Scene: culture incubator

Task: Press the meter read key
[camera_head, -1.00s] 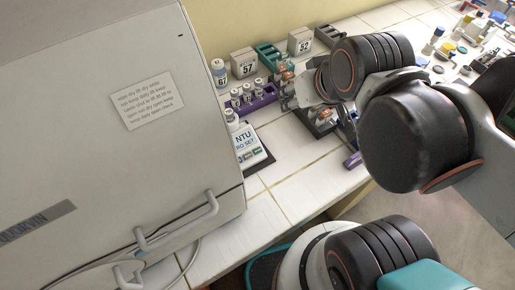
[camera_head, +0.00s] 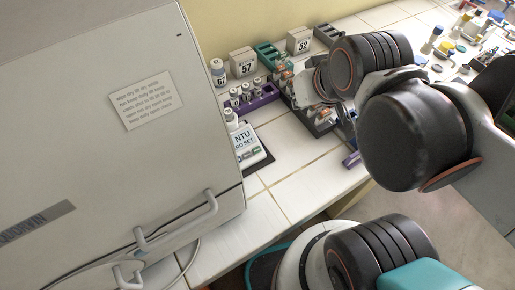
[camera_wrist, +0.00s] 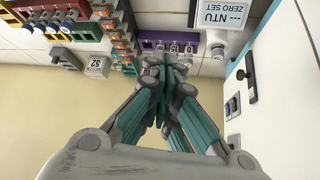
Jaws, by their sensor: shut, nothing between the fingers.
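The meter (camera_head: 247,140) is a white unit reading "NTU" with small coloured keys (camera_head: 250,154) along its near edge. It stands on the bench, partly hidden by the incubator. Its top also shows in the wrist view (camera_wrist: 222,14), reading "NTU ZERO SET"; no keys show there. My gripper (camera_wrist: 170,68) is shut and empty. In the wrist view its fingertips overlap the purple vial rack (camera_wrist: 147,45), left of the meter. In the head view my wrist is to the right of the meter, and the fingertips are hard to make out.
The large incubator (camera_head: 110,120) fills the left, its handle (camera_head: 203,213) jutting out. The purple rack (camera_head: 263,97) of vials, blocks marked 57 (camera_head: 243,64) and 52 (camera_head: 299,41), and a teal rack (camera_head: 269,54) stand behind. Bare tiles (camera_head: 300,160) lie right of the meter.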

